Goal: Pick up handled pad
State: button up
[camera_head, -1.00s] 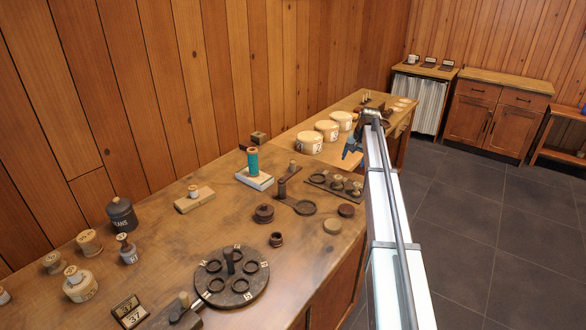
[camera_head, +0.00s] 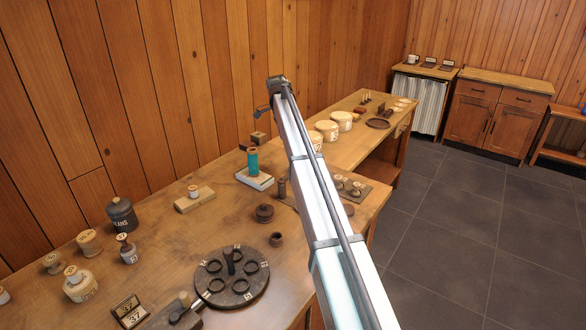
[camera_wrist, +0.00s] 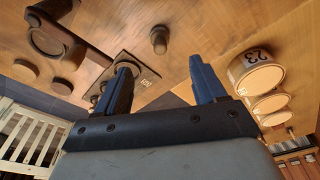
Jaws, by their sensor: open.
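I cannot tell for certain which piece is the handled pad. A short wooden knob-like piece (camera_wrist: 158,40) stands alone on the bench in the wrist view, ahead of my gripper (camera_wrist: 160,70) and apart from it. My arm hides that spot in the head view. Another piece with an upright light handle (camera_head: 184,299) stands at the front left of the bench, beside the round board (camera_head: 259,287). My gripper's fingers are spread with nothing between them. In the head view, my gripper (camera_head: 262,109) is small, partly hidden and above the bench.
Numbered round tubs (camera_head: 327,128) stand toward the far end. Jars (camera_head: 122,216) stand at left. Bare bench (camera_head: 160,245) lies between.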

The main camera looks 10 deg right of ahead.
jog(key=f, duration=0.5)
jog(key=d+f, duration=0.1)
jog(key=f, duration=0.1)
jog(key=shift+w+d+f, duration=0.1)
jog(key=shift+f, duration=0.05)
jog(key=shift+w+d+f, duration=0.1)
jog(key=shift+d+f, duration=0.15)
jog(key=shift+f, duration=0.6)
jog(key=shift+s+d+f, duration=0.1)
jog(key=shift+d+f, duration=0.1)
jog(key=shift+f, duration=0.7)
jog(key=shift+w+d+f, duration=0.1)
jog(key=shift+d+f, duration=0.15)
jog(key=shift+f, duration=0.6)
jog(key=c, duration=1.1)
